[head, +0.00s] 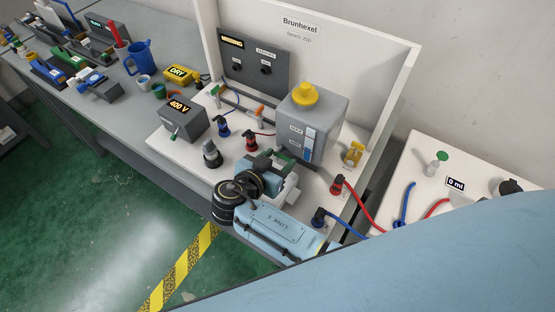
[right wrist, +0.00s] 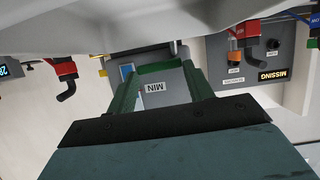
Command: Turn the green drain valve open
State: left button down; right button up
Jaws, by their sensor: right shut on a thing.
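The grey tank (head: 309,122) with a yellow cap stands on the white bench station. A green handle (head: 286,155) shows low at its front, and I take it to be the drain valve. My right gripper (head: 274,162) is at this handle, its arm coming from below. In the right wrist view, the green handle (right wrist: 160,68) lies crosswise between the tips of my right gripper (right wrist: 160,76), which is shut on it. The tank's MIN label (right wrist: 154,87) shows between the fingers. The valve's body is mostly hidden. My left gripper is not in view.
Red connectors (head: 251,141) and a grey box reading 400 V (head: 184,117) stand left of the tank. A red hose (head: 365,205) and a blue hose run to the right table (head: 420,160). A back panel (head: 330,50) stands behind.

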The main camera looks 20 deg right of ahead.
jog(key=shift+w+a+r+n+g+h+b, duration=0.15)
jog(key=shift+n+g+h+b, duration=0.25)
jog(key=shift+n, duration=0.35)
jog(key=shift+w+a+r+n+g+h+b, duration=0.1)
jog(key=shift+w+n+g+h+b, duration=0.2)
jog(key=shift+n, duration=0.4)
jog(key=shift+w+a+r+n+g+h+b, duration=0.15)
jog(key=shift+n+g+h+b, duration=0.25)
jog(key=shift+n, duration=0.35)
jog(key=o, duration=1)
notch_tip(320, 180, up, 10)
jog(key=shift+r, duration=0.1)
